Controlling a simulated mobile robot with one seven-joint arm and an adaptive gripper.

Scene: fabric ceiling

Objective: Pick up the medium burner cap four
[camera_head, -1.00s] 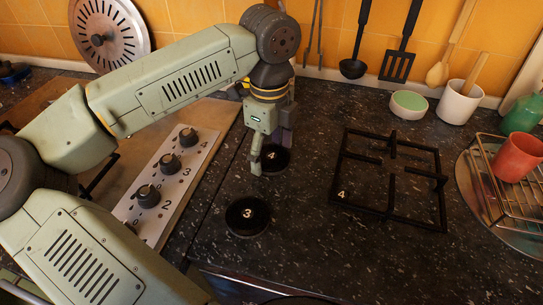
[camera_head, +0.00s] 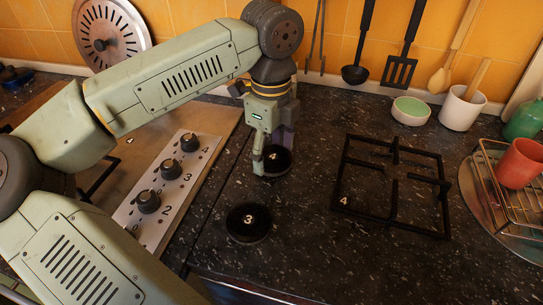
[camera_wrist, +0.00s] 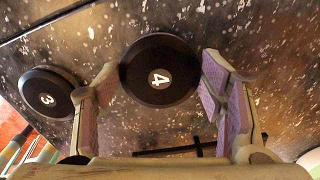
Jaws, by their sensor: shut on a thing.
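The medium burner cap four (camera_head: 276,163) is a round black disc with a white 4, over the dark speckled counter. My gripper (camera_head: 271,157) points down at it with a finger on each side. In the wrist view, cap four (camera_wrist: 160,85) sits between the two padded fingers, which close on its sides; its numbered face shows. The cap appears to be just above the counter, though the gap is hard to judge.
Burner cap 3 (camera_head: 249,231) lies on the counter close in front. A black grate (camera_head: 393,226) marked 4 lies to the right. The knob panel (camera_head: 160,195) is to the left. A dish rack with a red cup (camera_head: 520,163) stands far right.

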